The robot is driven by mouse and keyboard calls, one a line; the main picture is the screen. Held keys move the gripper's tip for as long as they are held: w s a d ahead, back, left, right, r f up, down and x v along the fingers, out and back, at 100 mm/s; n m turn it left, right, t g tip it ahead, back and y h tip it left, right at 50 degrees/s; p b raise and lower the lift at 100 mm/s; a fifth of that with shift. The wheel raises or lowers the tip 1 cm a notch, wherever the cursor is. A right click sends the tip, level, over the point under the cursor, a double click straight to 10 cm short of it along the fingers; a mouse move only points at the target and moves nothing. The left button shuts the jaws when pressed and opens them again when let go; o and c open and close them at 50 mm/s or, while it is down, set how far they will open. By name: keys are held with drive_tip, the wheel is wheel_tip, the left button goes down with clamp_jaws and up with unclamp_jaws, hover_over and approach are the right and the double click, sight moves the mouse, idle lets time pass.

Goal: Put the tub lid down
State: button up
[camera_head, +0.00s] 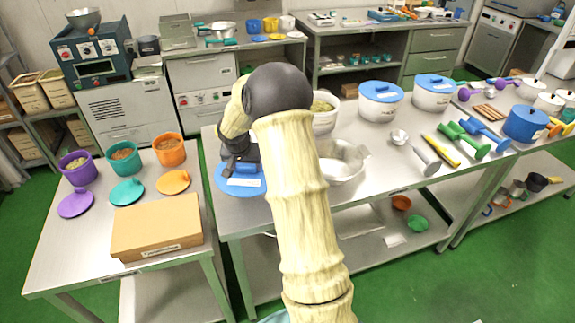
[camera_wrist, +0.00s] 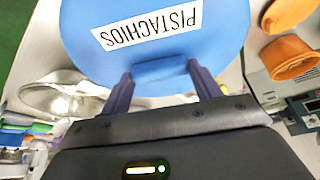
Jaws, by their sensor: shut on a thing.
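The blue tub lid (camera_head: 227,187) has a white label that reads PISTACHIOS in the wrist view (camera_wrist: 105,15). My gripper (camera_wrist: 162,80) is shut on the lid's raised blue handle, one finger on each side. In the head view my gripper (camera_head: 240,165) points down over the lid, at the left end of the long steel table (camera_head: 385,165). I cannot tell whether the lid touches the tabletop. An open white tub (camera_head: 325,120) with greenish contents stands behind my arm, partly hidden by it.
A steel bowl (camera_head: 343,165) stands right of my arm. Two white tubs with blue lids (camera_head: 380,92) stand behind. Scoops and a small steel cup (camera_head: 398,137) lie to the right. A left table holds a cardboard box (camera_head: 157,225) and coloured pots; a gap separates the tables.

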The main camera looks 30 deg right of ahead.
sight(246, 175)
wheel_tip(246, 175, down, 6)
drive_tip(key=shift+f, duration=0.1)
drive_tip(key=shift+f, duration=0.1)
drive_tip(key=shift+f+p, duration=0.3)
drive_tip(key=shift+f, duration=1.45)
drive_tip(key=shift+f, duration=0.15)
drive_tip(key=o, duration=1)
drive_tip(key=shift+r, duration=0.2)
drive_tip(key=b+v, duration=0.1)
drive_tip(key=v, duration=1.1)
